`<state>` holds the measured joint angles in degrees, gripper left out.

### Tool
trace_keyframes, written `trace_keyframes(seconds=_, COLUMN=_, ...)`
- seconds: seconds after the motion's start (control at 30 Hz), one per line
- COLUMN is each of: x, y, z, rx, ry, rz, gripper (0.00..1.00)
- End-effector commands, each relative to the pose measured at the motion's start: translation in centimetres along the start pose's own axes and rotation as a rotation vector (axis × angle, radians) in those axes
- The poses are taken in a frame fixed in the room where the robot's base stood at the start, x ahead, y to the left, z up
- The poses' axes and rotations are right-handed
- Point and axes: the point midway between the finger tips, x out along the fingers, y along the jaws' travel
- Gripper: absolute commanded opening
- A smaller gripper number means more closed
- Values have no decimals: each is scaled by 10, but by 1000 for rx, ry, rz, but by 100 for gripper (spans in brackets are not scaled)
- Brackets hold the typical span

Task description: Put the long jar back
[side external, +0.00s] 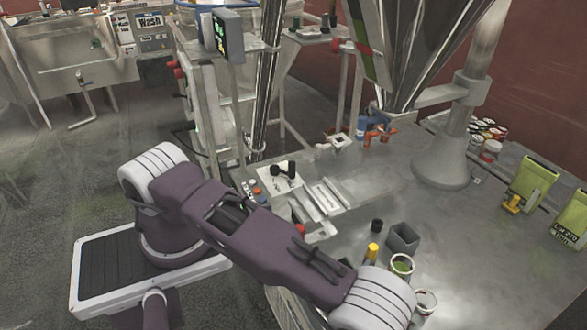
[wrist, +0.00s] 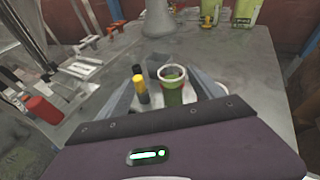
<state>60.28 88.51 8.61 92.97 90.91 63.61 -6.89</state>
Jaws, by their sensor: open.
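A tall clear jar (wrist: 172,84) with a pale rim and green contents, which looks like the long jar, stands upright in the wrist view. It also shows on the table in the side view (side external: 401,265). My gripper (wrist: 163,88) is open, with the jar in view between its fingers. I cannot tell whether either finger touches the jar. The jar's lower part is hidden by my gripper body in the wrist view.
A yellow-topped dark cylinder (side external: 373,252), a black cylinder (side external: 377,225) and a grey square container (side external: 404,238) stand close to the jar. Another jar (side external: 426,301) is beside my wrist. Several small tubs (side external: 490,140) and green pouches (side external: 535,183) stand farther back. The table's middle is clear.

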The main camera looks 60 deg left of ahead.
Motion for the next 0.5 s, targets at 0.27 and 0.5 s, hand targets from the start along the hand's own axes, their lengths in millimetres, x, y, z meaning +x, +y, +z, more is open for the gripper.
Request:
trace_keyframes(seconds=0.27, x=-40, y=76, z=189, rx=-763, ry=87, rz=618, gripper=76)
trace_keyframes(seconds=0.5, x=-145, y=156, z=285, rx=-1558, ry=248, rz=1018, gripper=76)
